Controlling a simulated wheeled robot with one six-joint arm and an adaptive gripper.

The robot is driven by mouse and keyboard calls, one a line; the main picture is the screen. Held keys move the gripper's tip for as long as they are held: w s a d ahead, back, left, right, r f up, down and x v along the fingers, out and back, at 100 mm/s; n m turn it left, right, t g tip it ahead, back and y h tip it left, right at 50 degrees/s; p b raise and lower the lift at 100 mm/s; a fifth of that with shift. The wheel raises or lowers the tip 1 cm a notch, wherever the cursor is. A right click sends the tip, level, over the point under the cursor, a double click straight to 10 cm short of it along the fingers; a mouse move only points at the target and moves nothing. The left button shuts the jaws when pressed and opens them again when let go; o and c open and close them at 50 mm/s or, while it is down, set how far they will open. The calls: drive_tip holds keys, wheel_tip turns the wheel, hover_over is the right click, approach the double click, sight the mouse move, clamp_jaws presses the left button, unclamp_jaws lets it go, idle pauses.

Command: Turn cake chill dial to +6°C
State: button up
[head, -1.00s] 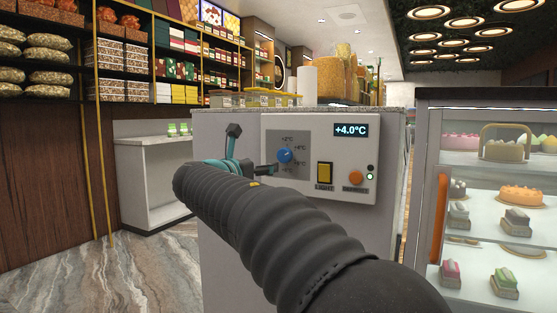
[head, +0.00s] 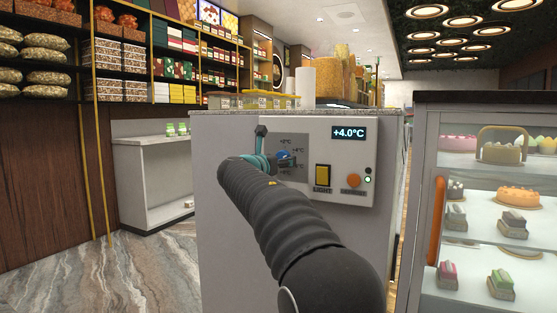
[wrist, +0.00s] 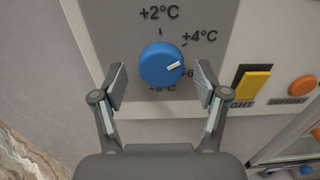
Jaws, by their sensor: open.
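The blue cake chill dial (wrist: 155,68) is on a grey plate on the white control panel (head: 350,185). In the wrist view its white mark points right and slightly up, near +4°C. The display (head: 349,133) reads +4.0°C. My gripper (wrist: 160,77) is open, with one finger on each side of the dial and visible gaps between them.
A yellow light switch (head: 322,176) and an orange defrost button (head: 353,180) are right of the dial. A glass cake case (head: 437,215) stands to the right. Several tubs (head: 255,101) stand on the counter top.

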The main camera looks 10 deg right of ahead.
drive_tip(key=shift+w+d, duration=0.1)
drive_tip(key=shift+w, duration=0.1)
drive_tip(key=c, duration=1.2)
drive_tip(key=shift+o, duration=0.2)
drive_tip(key=shift+m, duration=0.6)
drive_tip(key=m+b, duration=0.2)
drive_tip(key=m, duration=0.3)
drive_tip(key=m+b, duration=0.2)
drive_tip(key=m, duration=0.3)
drive_tip(key=shift+a+r, duration=0.1)
drive_tip(key=shift+a, duration=0.1)
drive_tip(key=shift+m, duration=0.4)
